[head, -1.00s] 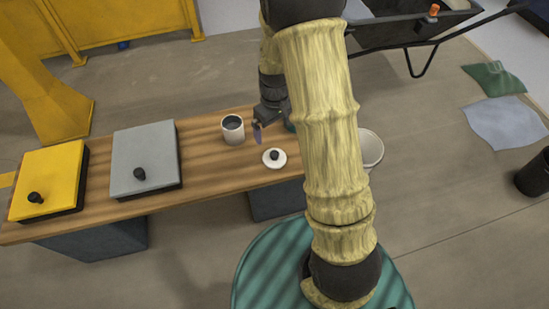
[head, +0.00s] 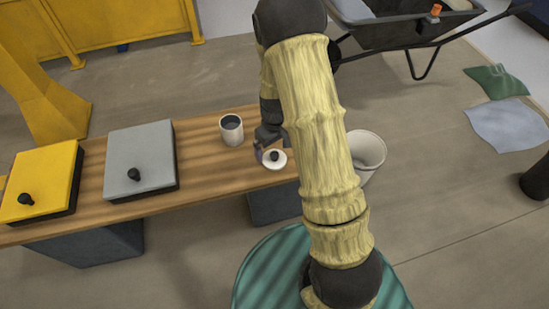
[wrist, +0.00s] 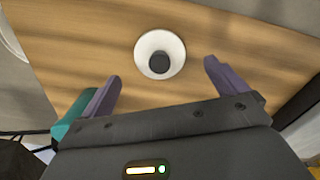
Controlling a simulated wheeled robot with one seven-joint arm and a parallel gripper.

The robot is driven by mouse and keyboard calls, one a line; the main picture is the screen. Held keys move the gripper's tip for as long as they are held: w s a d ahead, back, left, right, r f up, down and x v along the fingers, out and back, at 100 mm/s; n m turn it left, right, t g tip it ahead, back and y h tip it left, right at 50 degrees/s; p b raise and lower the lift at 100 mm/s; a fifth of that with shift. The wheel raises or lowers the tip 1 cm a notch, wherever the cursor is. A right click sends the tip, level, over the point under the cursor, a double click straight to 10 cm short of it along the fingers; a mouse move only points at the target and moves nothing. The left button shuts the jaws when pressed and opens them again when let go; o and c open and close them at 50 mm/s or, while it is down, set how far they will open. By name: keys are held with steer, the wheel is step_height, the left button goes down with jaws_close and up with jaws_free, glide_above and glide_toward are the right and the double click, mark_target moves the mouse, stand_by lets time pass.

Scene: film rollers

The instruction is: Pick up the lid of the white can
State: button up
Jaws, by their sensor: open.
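The white can (head: 231,130) stands upright and open-topped on the wooden bench. Its white round lid (head: 273,160) with a black knob lies on the bench, to the right of the can and nearer to me. The lid (wrist: 148,60) also shows in the wrist view, its black knob (wrist: 159,62) facing up. My gripper (wrist: 162,78) is open and empty. In the wrist view, the lid lies just beyond the fingertips, between their lines. In the head view, my gripper (head: 260,153) is close to the lid's left side; I cannot tell whether it touches.
The wooden bench (head: 200,172) also carries a grey box (head: 140,155) and a yellow box (head: 40,175), each with a black knob, at the left. A white bucket (head: 367,150) stands on the floor right of my arm. The bench is clear between the grey box and the lid.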

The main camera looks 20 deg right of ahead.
mark_target(274, 154)
step_height(274, 154, down, 5)
steer(key=shift+w+f+b, duration=0.1)
steer(key=shift+b, duration=1.1)
steer(key=c, duration=1)
